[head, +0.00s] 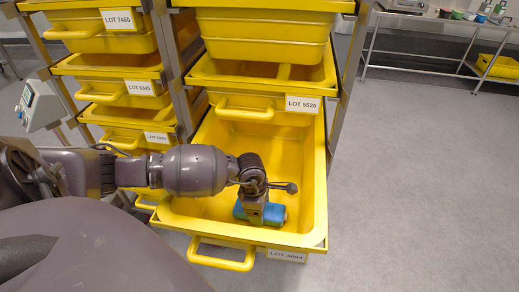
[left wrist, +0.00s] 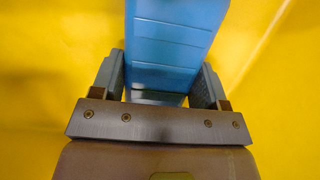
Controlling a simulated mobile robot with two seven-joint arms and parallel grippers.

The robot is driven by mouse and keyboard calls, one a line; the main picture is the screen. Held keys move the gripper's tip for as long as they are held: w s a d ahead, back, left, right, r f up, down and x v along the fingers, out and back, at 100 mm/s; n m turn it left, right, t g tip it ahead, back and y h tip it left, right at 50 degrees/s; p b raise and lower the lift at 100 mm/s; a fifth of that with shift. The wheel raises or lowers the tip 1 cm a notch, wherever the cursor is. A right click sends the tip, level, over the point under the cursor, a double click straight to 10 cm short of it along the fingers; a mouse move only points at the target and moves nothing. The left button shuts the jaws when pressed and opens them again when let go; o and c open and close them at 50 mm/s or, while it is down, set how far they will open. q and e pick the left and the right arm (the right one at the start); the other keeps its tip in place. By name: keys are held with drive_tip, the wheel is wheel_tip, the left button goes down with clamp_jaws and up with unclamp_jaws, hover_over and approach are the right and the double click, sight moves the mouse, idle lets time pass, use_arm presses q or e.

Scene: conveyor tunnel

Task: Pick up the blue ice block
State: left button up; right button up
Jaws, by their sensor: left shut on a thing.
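The blue ice block (head: 240,211) lies inside the pulled-out yellow drawer labelled LOT 5094 (head: 313,170), near its front. My left gripper (head: 262,209) reaches down into the drawer and partly covers the block. In the left wrist view the blue ice block (left wrist: 172,45) stands between the two fingers of my left gripper (left wrist: 157,82), which are shut on its sides. Yellow drawer surface fills the background there. I cannot tell whether the block touches the drawer floor. My right gripper is not in view.
Another yellow drawer, LOT 5526 (head: 262,75), is directly above and behind the open one. More yellow drawers (head: 110,38) stack at the left. A metal table (head: 440,22) stands at the back right. The grey floor (head: 420,170) on the right is clear.

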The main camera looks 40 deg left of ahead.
use_arm(q)
wheel_tip(320, 180, up, 10)
drive_tip(key=shift+w+f+p, duration=0.15)
drive_tip(key=shift+p, duration=0.9)
wheel_tip(320, 180, up, 10)
drive_tip(key=p, duration=0.1)
drive_tip(key=shift+p, duration=0.3)
drive_tip(key=o, duration=0.5)
drive_tip(key=c, duration=0.7)
drive_tip(key=shift+s+d, duration=0.1)
drive_tip(key=shift+s, duration=0.1)
